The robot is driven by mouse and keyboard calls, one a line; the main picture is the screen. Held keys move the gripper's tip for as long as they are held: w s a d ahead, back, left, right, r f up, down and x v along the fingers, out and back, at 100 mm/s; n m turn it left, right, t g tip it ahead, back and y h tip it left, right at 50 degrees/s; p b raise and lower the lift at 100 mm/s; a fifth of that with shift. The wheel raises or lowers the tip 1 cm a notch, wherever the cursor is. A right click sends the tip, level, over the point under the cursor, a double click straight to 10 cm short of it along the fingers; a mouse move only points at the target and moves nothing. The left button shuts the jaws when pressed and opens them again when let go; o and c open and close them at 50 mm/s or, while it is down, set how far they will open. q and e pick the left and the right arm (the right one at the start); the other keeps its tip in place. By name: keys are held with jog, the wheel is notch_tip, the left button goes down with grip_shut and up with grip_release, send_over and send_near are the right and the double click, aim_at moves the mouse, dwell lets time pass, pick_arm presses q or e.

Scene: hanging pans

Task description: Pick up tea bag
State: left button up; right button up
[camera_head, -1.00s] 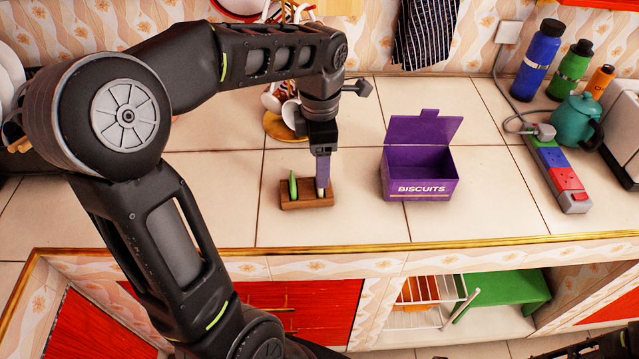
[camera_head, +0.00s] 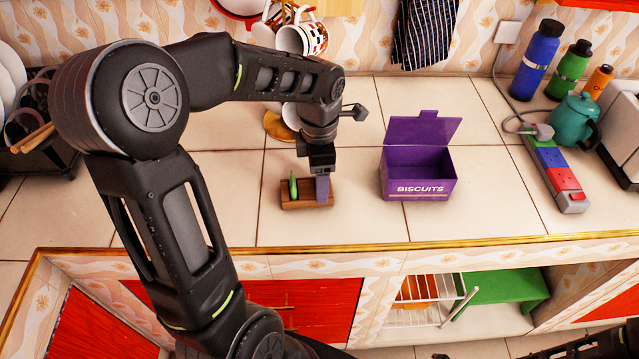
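A small brown wooden holder (camera_head: 306,203) stands on the tiled counter, left of the open purple biscuit box. A green upright piece (camera_head: 293,187), possibly a tea bag, stands in its left part. My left gripper (camera_head: 323,188) points down at the holder's right part, with a flat purplish-grey piece at its end reaching into the holder. I cannot tell whether that piece is a finger or a tea bag, nor whether the fingers are open or shut. My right gripper is not clearly in view; only dark bits of my body show at the lower right edge.
The purple biscuit box (camera_head: 418,188) has its lid raised. A power strip (camera_head: 556,176), a teal teapot (camera_head: 574,122) and several bottles stand at the right. Mugs (camera_head: 300,40) hang at the back.

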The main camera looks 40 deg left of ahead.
pick_arm(q)
jog(key=c, duration=1.4)
jog(key=shift+r, duration=0.15)
notch_tip(320, 180, up, 10)
jog(key=shift+f+b, duration=0.1)
jog(key=shift+b, duration=0.3)
